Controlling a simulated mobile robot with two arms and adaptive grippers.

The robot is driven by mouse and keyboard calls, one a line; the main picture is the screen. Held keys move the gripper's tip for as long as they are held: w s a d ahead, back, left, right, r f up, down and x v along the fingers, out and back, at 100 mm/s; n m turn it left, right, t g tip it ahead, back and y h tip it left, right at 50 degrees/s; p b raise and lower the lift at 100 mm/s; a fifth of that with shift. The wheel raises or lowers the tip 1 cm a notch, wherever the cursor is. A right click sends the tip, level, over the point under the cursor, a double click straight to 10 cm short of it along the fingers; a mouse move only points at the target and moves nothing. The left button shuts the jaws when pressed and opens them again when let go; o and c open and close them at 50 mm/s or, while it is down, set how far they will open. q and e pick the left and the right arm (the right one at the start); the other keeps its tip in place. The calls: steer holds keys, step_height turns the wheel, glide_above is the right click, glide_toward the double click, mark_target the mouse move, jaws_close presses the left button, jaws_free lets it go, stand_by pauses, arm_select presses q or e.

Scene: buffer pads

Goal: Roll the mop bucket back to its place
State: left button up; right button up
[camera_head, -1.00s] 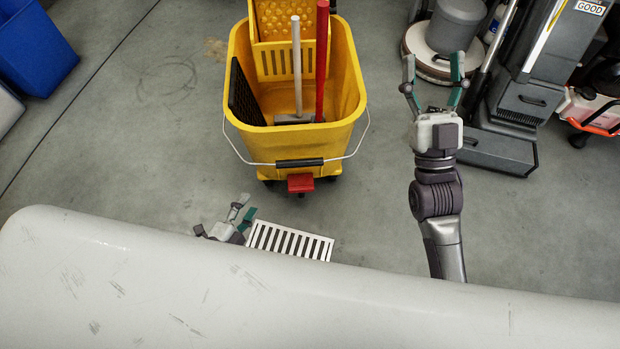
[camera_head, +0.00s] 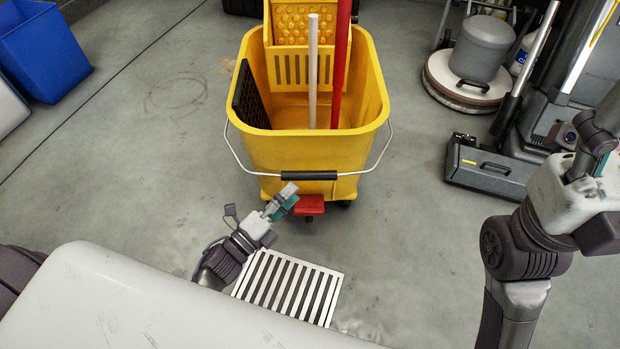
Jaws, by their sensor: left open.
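The yellow mop bucket (camera_head: 310,150) stands upright on the grey floor in the upper middle, with its bail handle (camera_head: 309,175) hanging across the front. A white pole (camera_head: 313,75) and a red pole (camera_head: 340,70) stand in it. A red pedal (camera_head: 309,205) sticks out low at its front. My left gripper (camera_head: 284,200) is open, just left of the pedal and below the handle. I cannot tell whether it touches the bucket. My right arm (camera_head: 530,235) rises at the right. Its fingers are out of frame.
A white slotted grate (camera_head: 288,284) lies on the floor in front of the bucket. A floor machine (camera_head: 472,65) and a grey upright cleaner (camera_head: 490,165) stand at the right. A blue bin (camera_head: 42,55) is at the far left. Floor left of the bucket is clear.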

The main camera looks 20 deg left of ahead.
mark_target(310, 176)
arm_select(q)
steer(key=b+x, duration=0.1)
steer(key=x, duration=0.6)
steer(key=shift+d+b, duration=0.1)
steer(key=shift+b, duration=0.2)
jaws_close()
